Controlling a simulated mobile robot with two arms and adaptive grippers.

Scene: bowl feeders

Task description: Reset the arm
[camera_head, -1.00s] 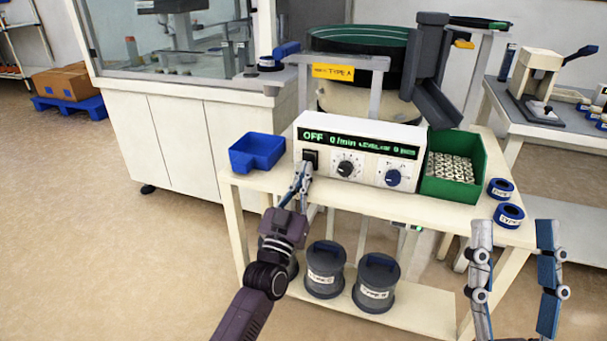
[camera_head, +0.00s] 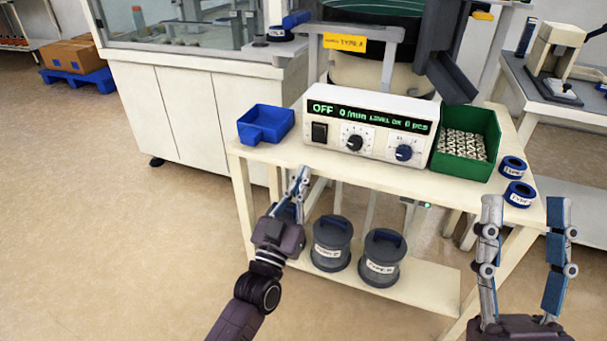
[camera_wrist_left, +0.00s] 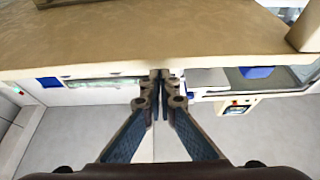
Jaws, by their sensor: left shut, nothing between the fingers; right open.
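My left gripper (camera_head: 300,178) is shut and empty, in front of the cream table's (camera_head: 400,176) front edge and below the control box. In the left wrist view its fingertips (camera_wrist_left: 160,75) meet just under the table edge (camera_wrist_left: 150,58). My right gripper (camera_head: 524,205) is open and empty at the lower right, fingers pointing up. The white control box (camera_head: 330,146) on the table reads OFF on its green display. Its black switch (camera_head: 319,132) is uncovered.
A blue bin (camera_head: 265,124) and a green bin (camera_head: 466,142) of small parts flank the control box. Two blue-ringed rolls (camera_head: 519,194) lie at the table's right end. Lidded grey pots (camera_head: 331,243) stand on the lower shelf. The floor at left is clear.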

